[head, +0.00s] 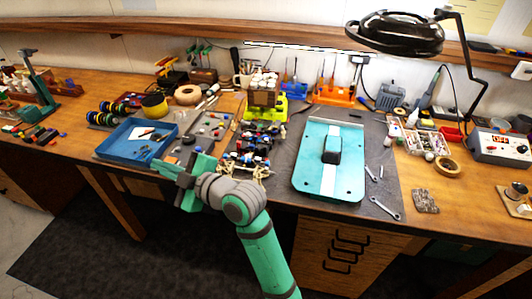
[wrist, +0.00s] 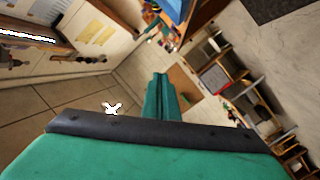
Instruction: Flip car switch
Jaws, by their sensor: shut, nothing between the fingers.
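The car chassis (head: 250,148), a cluttered dark frame with red and blue parts, sits on the dark mat near the middle of the bench in the head view. Its switch is too small to make out. The teal car body shell with a white stripe (head: 312,165) lies to the right of the chassis. My gripper (head: 160,166) is left of the chassis, over the bench's front edge near the blue tray. Its fingers (wrist: 160,80) are shut and empty in the wrist view. The car does not show clearly in the wrist view; that camera faces the room and floor.
A blue tray (head: 108,150) lies behind my gripper. A brown box of white pieces in a yellow-green holder (head: 247,113) stands behind the chassis. Wrenches (head: 384,209) lie right of the shell. A black lamp (head: 395,32) hangs over the back right. The wooden drawers (head: 345,253) are below.

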